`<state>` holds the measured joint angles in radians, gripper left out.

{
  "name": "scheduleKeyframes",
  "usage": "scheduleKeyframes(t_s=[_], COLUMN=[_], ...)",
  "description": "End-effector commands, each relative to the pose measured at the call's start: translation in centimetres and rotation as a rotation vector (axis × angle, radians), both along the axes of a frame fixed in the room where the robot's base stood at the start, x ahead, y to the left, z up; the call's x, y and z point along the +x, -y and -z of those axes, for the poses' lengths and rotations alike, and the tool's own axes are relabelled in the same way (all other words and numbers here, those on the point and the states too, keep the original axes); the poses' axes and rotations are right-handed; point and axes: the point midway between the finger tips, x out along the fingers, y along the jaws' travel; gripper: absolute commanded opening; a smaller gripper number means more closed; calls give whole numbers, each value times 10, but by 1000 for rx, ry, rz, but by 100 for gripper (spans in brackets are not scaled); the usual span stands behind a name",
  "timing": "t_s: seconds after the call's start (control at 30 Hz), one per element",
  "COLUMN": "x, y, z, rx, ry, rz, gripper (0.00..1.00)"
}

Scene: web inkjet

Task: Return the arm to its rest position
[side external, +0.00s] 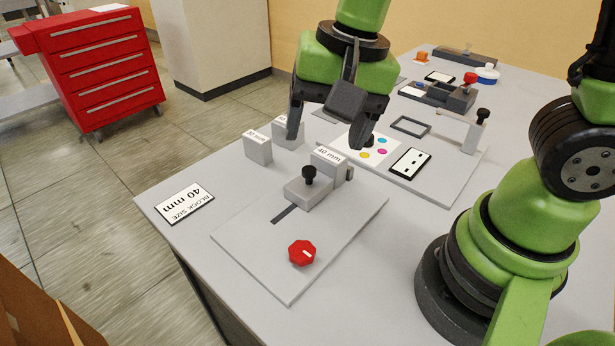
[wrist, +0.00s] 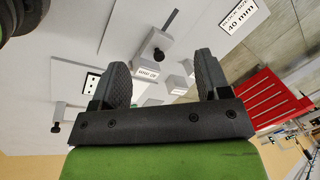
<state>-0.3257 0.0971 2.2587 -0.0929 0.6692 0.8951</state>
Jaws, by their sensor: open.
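My gripper (side external: 331,137) is open and empty, pointing down above the table near the back of the light grey plate. Its two dark fingers are spread wide, and they also show in the wrist view (wrist: 162,85). Below and between the fingers stands a grey block labelled 40 mm (side external: 328,160), beside a slider with a black knob (side external: 309,173) on the plate. I cannot tell in the side view how far the fingertips are above the blocks. My green arm rises out of the top of the side view.
Two more grey blocks (side external: 258,148) stand left of the plate. A "BLOCK SIZE 40 mm" card (side external: 185,203) lies at the table's left edge. A red knob (side external: 302,253) sits at the plate's front. A second plate (side external: 440,187) holds small fixtures. A red drawer cabinet (side external: 101,75) stands behind.

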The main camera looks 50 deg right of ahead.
Motion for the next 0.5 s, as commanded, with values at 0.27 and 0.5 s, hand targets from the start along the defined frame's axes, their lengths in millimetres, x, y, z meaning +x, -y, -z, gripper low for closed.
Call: scheduleKeyframes(t_s=[0.27,0.5], x=[-45,-80], y=[43,56], z=[-73,-93], rx=[-10,-87], ry=[294,464], rz=[-216,-358], gripper=[70,70])
